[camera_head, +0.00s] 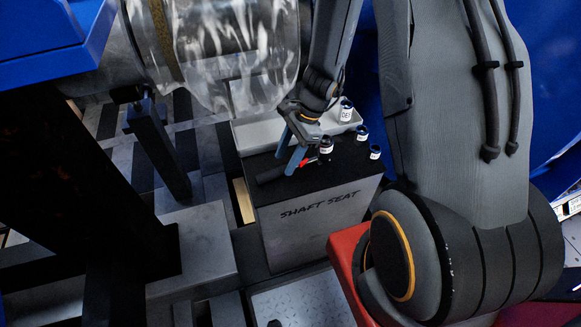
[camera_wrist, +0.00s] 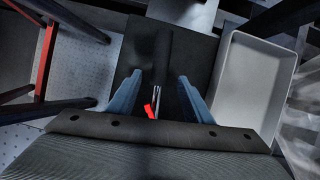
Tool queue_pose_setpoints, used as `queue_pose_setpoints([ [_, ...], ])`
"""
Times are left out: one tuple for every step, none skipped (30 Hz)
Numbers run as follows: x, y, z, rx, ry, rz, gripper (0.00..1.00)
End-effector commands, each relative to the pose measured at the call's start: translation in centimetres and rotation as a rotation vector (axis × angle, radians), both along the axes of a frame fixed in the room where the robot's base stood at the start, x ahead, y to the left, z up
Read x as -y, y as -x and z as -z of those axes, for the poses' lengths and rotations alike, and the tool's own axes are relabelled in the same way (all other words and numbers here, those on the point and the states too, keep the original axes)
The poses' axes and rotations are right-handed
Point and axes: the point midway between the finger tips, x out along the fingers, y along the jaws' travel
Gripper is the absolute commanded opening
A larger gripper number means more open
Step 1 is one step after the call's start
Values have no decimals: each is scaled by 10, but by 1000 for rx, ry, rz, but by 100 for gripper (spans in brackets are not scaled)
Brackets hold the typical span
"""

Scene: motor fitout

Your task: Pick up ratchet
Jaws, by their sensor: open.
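The ratchet lies on the dark top of the box marked SHAFT SEAT (camera_head: 318,225). Its dark handle (camera_head: 270,175) points left in the head view, and a red part shows by the fingers. In the wrist view the ratchet (camera_wrist: 163,52) runs up and down the picture, with a shiny shaft and a red piece near the gripper. My gripper (camera_head: 287,165) is open above the box top, with blue fingers. In the wrist view the fingers (camera_wrist: 160,80) stand on either side of the shaft, not closed on it. Whether they reach its height I cannot tell.
Several small dark-lidded jars (camera_head: 326,146) stand at the right of the box top, close to my gripper. A pale shallow tray (camera_head: 262,134) lies behind; it shows empty in the wrist view (camera_wrist: 251,85). A plastic-wrapped cylinder (camera_head: 215,45) hangs above left.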

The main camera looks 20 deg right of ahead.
Motion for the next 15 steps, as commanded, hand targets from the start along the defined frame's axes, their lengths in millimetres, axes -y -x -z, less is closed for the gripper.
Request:
queue_pose_setpoints([
  [-5, 2, 5, -4, -1, -3, 46],
  [-7, 3, 9, -5, -1, -2, 46],
  [-10, 3, 13, -5, 0, -2, 46],
  [-11, 3, 17, -4, -1, -2, 46],
  [-13, 3, 21, -4, -1, -1, 46],
  [-14, 3, 25, -2, -1, -2, 46],
  [-15, 3, 27, -2, -1, -2, 46],
  [-16, 3, 29, -3, -1, -1, 46],
  [-17, 3, 31, -2, -1, -2, 46],
  [-17, 3, 32, -1, -1, -3, 46],
  [-17, 3, 33, -1, 0, -3, 46],
  [-17, 3, 33, 0, 0, -2, 46],
  [-17, 3, 33, 0, 0, -2, 46],
  [-17, 2, 33, 0, 0, -2, 46],
  [-17, 2, 33, 0, 0, -2, 46],
])
